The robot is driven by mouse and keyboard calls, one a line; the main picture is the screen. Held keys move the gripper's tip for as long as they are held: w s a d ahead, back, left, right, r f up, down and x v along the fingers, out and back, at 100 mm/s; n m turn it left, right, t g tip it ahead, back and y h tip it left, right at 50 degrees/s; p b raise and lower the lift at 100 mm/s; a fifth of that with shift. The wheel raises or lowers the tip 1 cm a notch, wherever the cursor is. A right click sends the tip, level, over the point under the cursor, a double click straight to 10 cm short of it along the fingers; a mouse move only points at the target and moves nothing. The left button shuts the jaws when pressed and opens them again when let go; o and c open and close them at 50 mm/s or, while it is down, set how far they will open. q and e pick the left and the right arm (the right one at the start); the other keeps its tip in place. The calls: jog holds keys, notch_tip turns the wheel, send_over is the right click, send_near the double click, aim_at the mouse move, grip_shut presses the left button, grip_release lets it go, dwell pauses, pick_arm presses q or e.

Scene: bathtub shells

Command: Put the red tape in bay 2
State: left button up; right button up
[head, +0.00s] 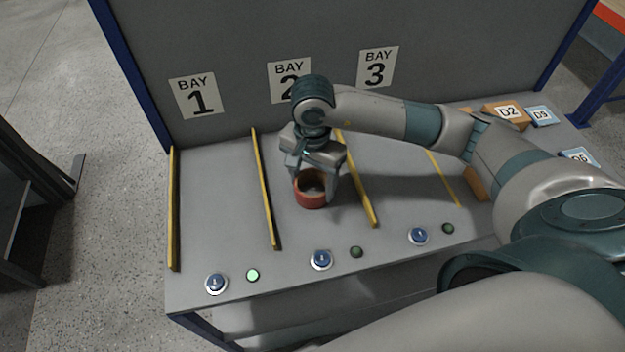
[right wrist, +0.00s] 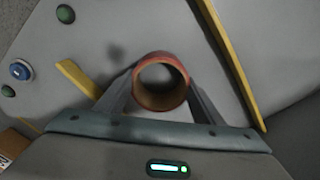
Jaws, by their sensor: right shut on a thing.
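The red tape (head: 310,199) is a short ring, between the yellow dividers under the BAY 2 sign (head: 289,81). My right gripper (head: 316,178) is shut on it from above. In the right wrist view the tape (right wrist: 161,97) sits between the two fingers of my right gripper (right wrist: 160,92), its open hole facing the camera. I cannot tell whether the tape touches the table or hangs just above it. My left gripper is not in view.
Yellow dividers (head: 264,190) split the grey table into bays. Blue buttons (head: 321,260) and round lamps line the front edge; the lamp (head: 253,275) at bay 1 glows green. Boxes marked D2 (head: 507,113) and D9 (head: 540,115) lie at the right. Bay 1 is empty.

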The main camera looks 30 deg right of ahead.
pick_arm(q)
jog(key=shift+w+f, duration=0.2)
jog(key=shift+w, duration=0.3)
pick_arm(e)
jog(key=shift+f, duration=0.15)
jog(key=o, duration=1.1)
jog(key=shift+c, duration=0.2)
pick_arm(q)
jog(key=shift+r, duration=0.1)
